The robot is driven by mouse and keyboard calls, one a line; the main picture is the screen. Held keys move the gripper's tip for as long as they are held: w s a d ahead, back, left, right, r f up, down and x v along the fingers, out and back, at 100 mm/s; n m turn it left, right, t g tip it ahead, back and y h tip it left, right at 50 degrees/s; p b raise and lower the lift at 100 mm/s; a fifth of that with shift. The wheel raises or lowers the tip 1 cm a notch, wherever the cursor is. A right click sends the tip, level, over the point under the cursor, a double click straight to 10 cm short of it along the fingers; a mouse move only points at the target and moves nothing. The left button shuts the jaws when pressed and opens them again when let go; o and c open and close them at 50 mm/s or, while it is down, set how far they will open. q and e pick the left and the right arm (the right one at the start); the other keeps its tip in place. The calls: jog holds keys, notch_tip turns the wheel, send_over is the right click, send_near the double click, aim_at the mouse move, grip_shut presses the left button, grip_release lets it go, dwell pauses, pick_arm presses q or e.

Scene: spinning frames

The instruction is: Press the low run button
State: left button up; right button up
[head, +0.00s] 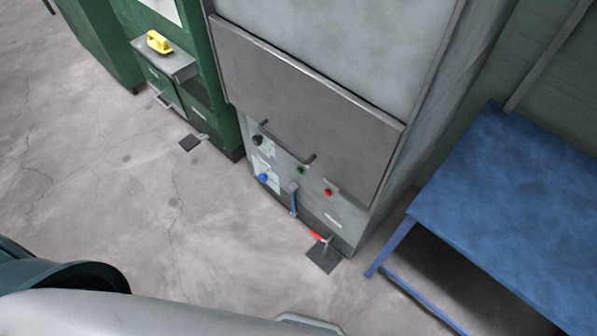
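A tall grey machine (300,85) stands in the middle of the head view, with a control panel low on its front under a bar handle (286,142). The panel carries a small green button (301,170), a red button (328,192), a blue knob (263,177) and a black knob (257,140). The labels are too small to read, so I cannot tell which control is marked low run. Parts of my own body fill the bottom left. Neither of my grippers is in view.
A blue-handled lever (295,201) hangs below the panel. A pedal (325,254) with a red bar sits on the floor at the machine's foot. A blue table (510,200) stands at right and a green machine (221,125) at left. The floor before the panel is clear.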

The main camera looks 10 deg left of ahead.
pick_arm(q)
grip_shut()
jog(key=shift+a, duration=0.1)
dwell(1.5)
